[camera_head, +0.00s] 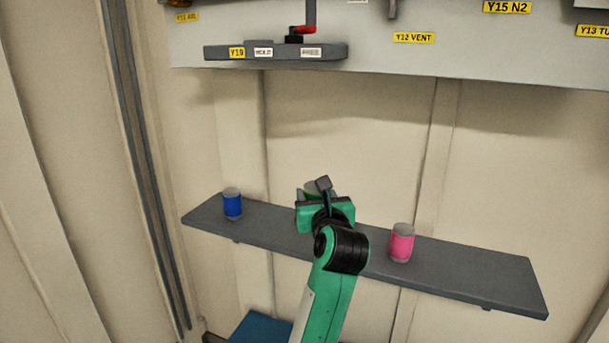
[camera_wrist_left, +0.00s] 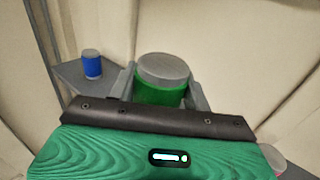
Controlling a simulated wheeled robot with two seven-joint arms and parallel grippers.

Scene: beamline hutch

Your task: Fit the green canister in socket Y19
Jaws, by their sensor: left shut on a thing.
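The green canister (camera_wrist_left: 162,94) has a grey top and a green band and stands between the fingers of my left gripper (camera_wrist_left: 161,92) in the wrist view. In the head view my left gripper (camera_head: 318,190) is over the middle of the grey shelf, shut on the canister, whose pale top (camera_head: 311,185) barely shows. The gripper hides the canister's base, so I cannot tell whether it touches the shelf. The ledge labelled Y19 (camera_head: 221,53) is on the wall panel, up and left of the gripper. A black part with a red piece (camera_head: 301,31) stands on it; I cannot make out the socket opening. My right gripper is out of view.
A blue canister (camera_head: 232,204) stands on the left of the grey shelf (camera_head: 460,274), and a pink canister (camera_head: 402,243) stands right of my gripper. Other labelled fittings line the panel (camera_head: 480,62) above. The wall between shelf and panel is clear.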

